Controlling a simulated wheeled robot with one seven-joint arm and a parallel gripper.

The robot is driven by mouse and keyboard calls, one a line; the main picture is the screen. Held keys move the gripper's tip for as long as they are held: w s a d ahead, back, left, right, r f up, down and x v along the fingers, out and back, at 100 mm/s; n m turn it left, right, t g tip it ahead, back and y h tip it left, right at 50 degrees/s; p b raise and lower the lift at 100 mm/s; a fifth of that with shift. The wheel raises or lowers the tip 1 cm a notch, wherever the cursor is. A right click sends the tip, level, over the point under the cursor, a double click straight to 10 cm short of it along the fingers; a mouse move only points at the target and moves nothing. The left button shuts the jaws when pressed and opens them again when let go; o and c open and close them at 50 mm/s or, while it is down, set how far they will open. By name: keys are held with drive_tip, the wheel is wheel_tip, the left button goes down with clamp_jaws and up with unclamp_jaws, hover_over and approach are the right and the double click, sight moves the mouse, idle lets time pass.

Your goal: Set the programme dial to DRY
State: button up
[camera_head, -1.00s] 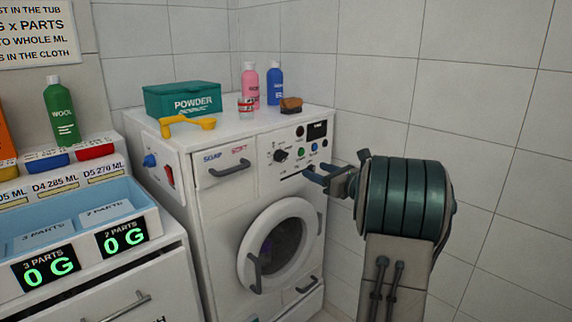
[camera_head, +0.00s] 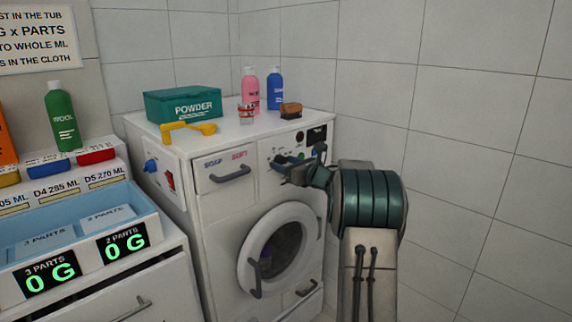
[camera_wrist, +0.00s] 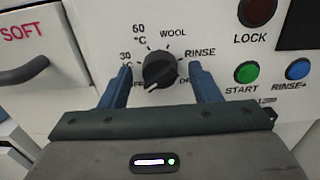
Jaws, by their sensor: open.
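The programme dial (camera_wrist: 160,70) is a round black knob on the white front panel of the washing machine. In the wrist view it lies between the two blue fingers of my gripper (camera_wrist: 160,80), which is open with a gap on each side of the knob. A pale mark shows at the knob's lower left, on the side of the OFF label. The DRY label (camera_wrist: 187,82) is at lower right, partly covered by the right finger. RINSE, WOOL, 60 °C and 30 °C run around the top. In the head view my gripper (camera_head: 288,168) is at the panel and largely hides the dial.
A drawer handle (camera_wrist: 24,70) is to the left. A powder box (camera_head: 185,104) and bottles stand on top.

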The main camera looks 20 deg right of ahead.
drive_tip(key=c, duration=1)
